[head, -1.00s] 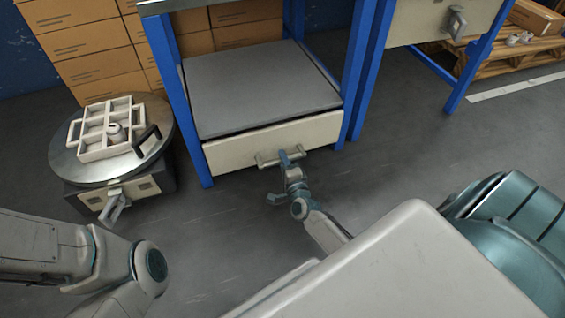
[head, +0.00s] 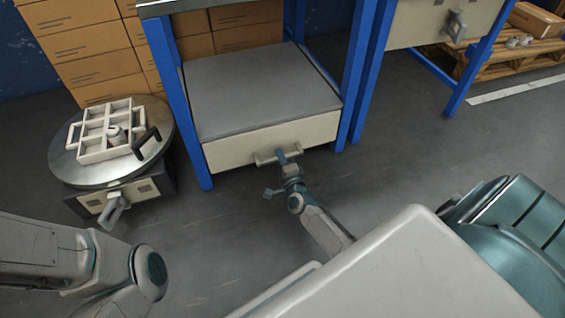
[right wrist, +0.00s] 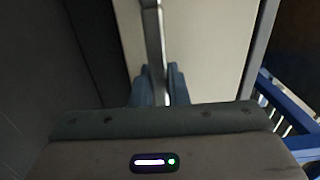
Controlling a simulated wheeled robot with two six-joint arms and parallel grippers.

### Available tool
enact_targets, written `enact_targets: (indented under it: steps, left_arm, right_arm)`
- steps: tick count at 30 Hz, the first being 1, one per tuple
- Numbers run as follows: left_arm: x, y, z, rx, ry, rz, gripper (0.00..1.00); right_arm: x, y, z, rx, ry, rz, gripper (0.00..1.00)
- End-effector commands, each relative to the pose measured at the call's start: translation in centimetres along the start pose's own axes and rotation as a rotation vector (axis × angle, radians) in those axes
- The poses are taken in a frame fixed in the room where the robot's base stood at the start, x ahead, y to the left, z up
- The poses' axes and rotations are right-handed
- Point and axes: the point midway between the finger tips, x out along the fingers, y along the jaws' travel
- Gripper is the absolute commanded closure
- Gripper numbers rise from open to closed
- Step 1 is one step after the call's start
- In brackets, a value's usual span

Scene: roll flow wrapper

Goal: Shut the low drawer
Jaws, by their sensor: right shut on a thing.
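The low drawer (head: 235,151) has a cream front with a grey bar handle (head: 265,159), in the blue-legged bench under a grey board. Its front sits close against the board's front edge, with no clear dark gap above it. Whether it is fully shut I cannot tell. In the right wrist view, the two blue fingers (right wrist: 158,88) stand either side of the handle bar (right wrist: 154,45), before the cream front (right wrist: 205,50). Only a folded part of my left arm shows; its gripper is out of view.
A round metal-topped stand (head: 70,170) with a divided white tray (head: 84,152) is left of the bench. Cardboard boxes (head: 85,45) are stacked behind. Another bench with a drawer (head: 420,22) is at right. The grey floor before the drawer is clear.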

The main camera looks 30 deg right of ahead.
Motion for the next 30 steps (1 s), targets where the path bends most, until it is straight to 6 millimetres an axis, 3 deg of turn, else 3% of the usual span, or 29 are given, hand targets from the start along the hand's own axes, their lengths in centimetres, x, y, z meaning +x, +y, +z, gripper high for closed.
enact_targets:
  steps: [8, 9, 12, 23, 30]
  left_arm:
    - [-0.1, 0.0, 0.0, 0.000, -0.001, 0.000, 0.42]
    - [-0.1, 0.0, 0.0, 0.000, -0.001, 0.000, 0.42]
    - [-0.1, 0.0, 0.0, 0.000, -0.001, 0.000, 0.42]
    - [0.2, 0.1, 0.2, 0.000, -0.001, 0.000, 0.42]
    - [1.6, 0.5, 0.9, 0.001, 0.001, 0.000, 0.42]
  right_arm:
    - [0.5, 0.0, 0.0, 0.000, -0.001, 0.000, 1.00]
    - [0.5, 0.0, 0.0, 0.000, -0.001, 0.000, 0.80]
    - [0.4, 0.0, 0.0, 0.000, -0.001, 0.000, 0.64]
    - [-0.3, -0.1, 0.0, 0.000, -0.001, 0.002, 0.64]
    - [-4.7, -0.2, 0.0, -0.001, -0.001, 0.005, 0.64]
